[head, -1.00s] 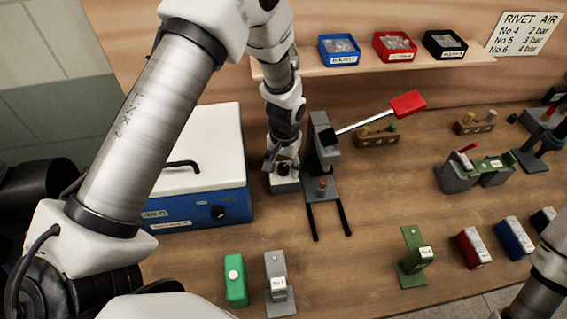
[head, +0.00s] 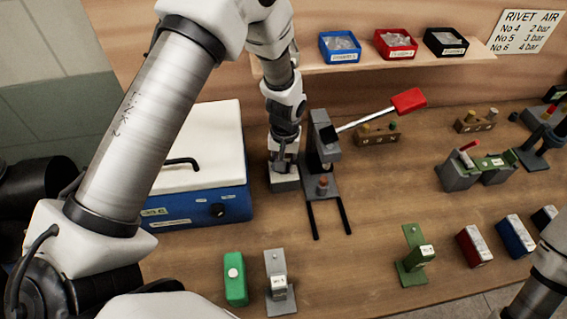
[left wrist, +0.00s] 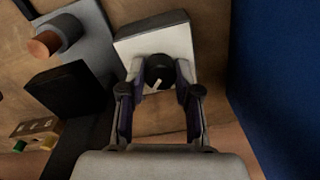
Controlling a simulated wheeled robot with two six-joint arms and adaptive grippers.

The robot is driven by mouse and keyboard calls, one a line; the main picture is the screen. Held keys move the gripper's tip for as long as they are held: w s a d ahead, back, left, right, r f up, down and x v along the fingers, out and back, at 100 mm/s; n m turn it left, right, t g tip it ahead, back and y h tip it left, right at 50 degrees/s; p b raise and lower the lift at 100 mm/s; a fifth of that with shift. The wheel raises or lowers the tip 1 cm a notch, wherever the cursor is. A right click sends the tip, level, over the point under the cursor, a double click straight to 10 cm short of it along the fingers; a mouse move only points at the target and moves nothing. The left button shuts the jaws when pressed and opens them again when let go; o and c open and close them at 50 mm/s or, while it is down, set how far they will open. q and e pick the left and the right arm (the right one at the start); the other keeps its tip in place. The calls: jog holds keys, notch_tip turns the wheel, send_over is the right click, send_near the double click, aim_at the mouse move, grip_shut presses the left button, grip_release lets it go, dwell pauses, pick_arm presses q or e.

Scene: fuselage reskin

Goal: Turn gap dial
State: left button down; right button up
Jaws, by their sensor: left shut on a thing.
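The gap dial (left wrist: 160,72) is a round black knob with a short white pointer mark. It sits on the pale top face of a small grey block (left wrist: 182,38), which also shows in the head view (head: 286,184) between the blue-and-white case and the lever press. My left gripper (left wrist: 160,80) points down over the block and is shut on the dial, one finger on each side. In the head view the left gripper (head: 285,160) hides the dial. My right gripper is out of view; only part of its arm shows at the lower right.
The blue case (head: 205,207) with a white lid stands close on the left. The lever press (head: 325,150) with a red handle (head: 408,101) stands close on the right. A green block (head: 235,279) and a grey stand (head: 278,284) are nearer the front. The middle front of the bench is clear.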

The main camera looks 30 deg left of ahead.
pick_arm(q)
jog(key=n, duration=0.4)
jog(key=shift+b, duration=0.3)
jog(key=n, duration=0.4)
jog(key=shift+n, duration=0.3)
jog(key=c, duration=0.8)
grip_release()
jog(key=shift+w, duration=0.1)
notch_tip(320, 180, up, 12)
jog(key=shift+w, duration=0.15)
